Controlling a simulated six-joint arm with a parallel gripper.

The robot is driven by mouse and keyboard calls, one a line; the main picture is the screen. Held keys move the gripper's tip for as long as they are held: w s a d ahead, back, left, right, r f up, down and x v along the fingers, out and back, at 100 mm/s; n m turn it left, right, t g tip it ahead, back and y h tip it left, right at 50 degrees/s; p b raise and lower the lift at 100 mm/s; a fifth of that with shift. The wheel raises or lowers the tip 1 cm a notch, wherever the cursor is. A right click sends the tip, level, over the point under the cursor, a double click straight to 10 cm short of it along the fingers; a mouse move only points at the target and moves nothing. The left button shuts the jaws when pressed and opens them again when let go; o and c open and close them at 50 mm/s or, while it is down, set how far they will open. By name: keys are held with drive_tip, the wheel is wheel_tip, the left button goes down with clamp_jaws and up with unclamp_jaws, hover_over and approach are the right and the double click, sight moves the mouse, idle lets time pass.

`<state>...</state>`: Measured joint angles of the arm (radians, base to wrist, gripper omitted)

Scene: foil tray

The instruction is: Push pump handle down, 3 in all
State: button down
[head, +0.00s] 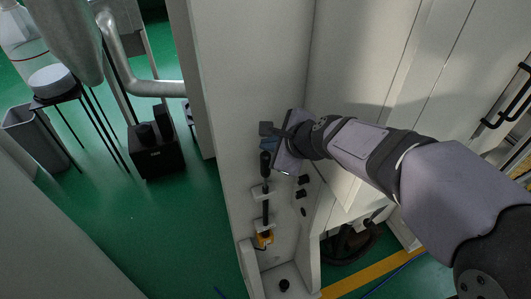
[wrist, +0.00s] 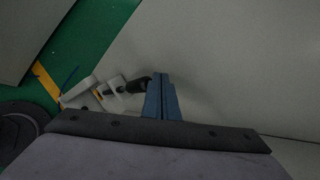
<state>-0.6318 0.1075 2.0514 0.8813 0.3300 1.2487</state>
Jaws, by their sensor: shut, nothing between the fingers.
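The pump handle (head: 265,166) is a black grip at the top of a dark upright rod in the narrow white bay. White brackets and an orange part (head: 264,239) show lower along the same line. My gripper (head: 268,144) is shut and empty, with its blue fingers just above the top of the handle. In the wrist view the shut fingers (wrist: 160,98) stand right beside the black handle (wrist: 136,84) and seem to overlap its end. I cannot tell whether they touch it.
A white wall panel (head: 204,80) borders the bay on the left. Small black knobs (head: 301,194) sit right of the rod. White cabinet doors stand at the right. A black box (head: 154,160) and a thin-legged stand are on the green floor at the left.

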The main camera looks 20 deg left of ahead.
sight(268, 161)
drive_tip(key=shift+f, duration=0.35)
drive_tip(key=shift+s+f+b, duration=0.1)
drive_tip(key=shift+f+b, duration=2.55)
drive_tip(key=shift+f, duration=0.05)
idle(2.4)
drive_tip(key=shift+r, duration=0.15)
drive_tip(key=shift+r+p, duration=3)
wheel_tip(268, 161, up, 5)
drive_tip(key=p, duration=0.5)
